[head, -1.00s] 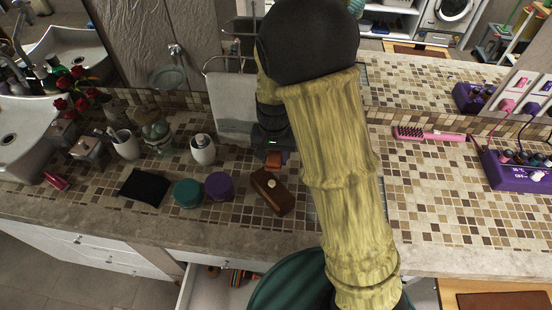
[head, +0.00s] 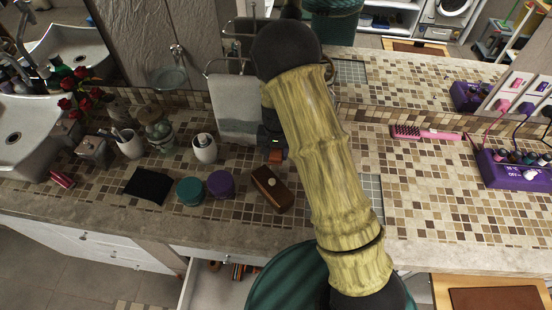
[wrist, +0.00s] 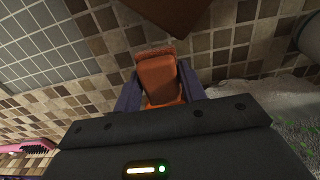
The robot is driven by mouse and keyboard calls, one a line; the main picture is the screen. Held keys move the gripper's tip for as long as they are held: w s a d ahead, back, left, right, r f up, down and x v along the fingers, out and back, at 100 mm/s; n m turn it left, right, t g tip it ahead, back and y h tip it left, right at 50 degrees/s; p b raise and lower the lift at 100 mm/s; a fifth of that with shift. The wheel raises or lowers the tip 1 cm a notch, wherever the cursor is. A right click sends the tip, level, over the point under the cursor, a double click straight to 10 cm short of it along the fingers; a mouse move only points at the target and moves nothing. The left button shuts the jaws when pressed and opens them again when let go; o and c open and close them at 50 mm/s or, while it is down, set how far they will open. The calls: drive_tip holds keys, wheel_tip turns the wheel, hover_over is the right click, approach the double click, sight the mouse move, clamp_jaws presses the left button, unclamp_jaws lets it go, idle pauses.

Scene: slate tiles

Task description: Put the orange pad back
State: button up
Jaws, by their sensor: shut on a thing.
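My gripper (wrist: 160,92) is shut on the orange pad (wrist: 158,72), which sits between its two fingers in the wrist view. In the head view the orange pad (head: 276,156) shows as a small patch below the dark gripper (head: 272,148), just behind the brown wooden block (head: 272,188). The pad appears to be above the mosaic counter; I cannot tell whether it touches anything below. My arm hides part of the counter to the right.
An open drawer (head: 215,285) is below the counter. A towel (head: 238,108) hangs behind. A pink brush (head: 428,133) lies right.

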sight(276, 160)
wheel_tip(276, 160, down, 3)
drive_tip(key=shift+s+r+p, duration=0.1)
drive_tip(key=shift+p, duration=0.3)
drive_tip(key=shift+w+f+p, duration=0.25)
drive_tip(key=shift+f+p, duration=0.25)
drive_tip(key=shift+f, duration=0.25)
drive_tip(key=shift+f, duration=0.25)
drive_tip(key=o, duration=1)
drive_tip(key=shift+r, duration=0.1)
drive_tip(key=shift+c, duration=0.2)
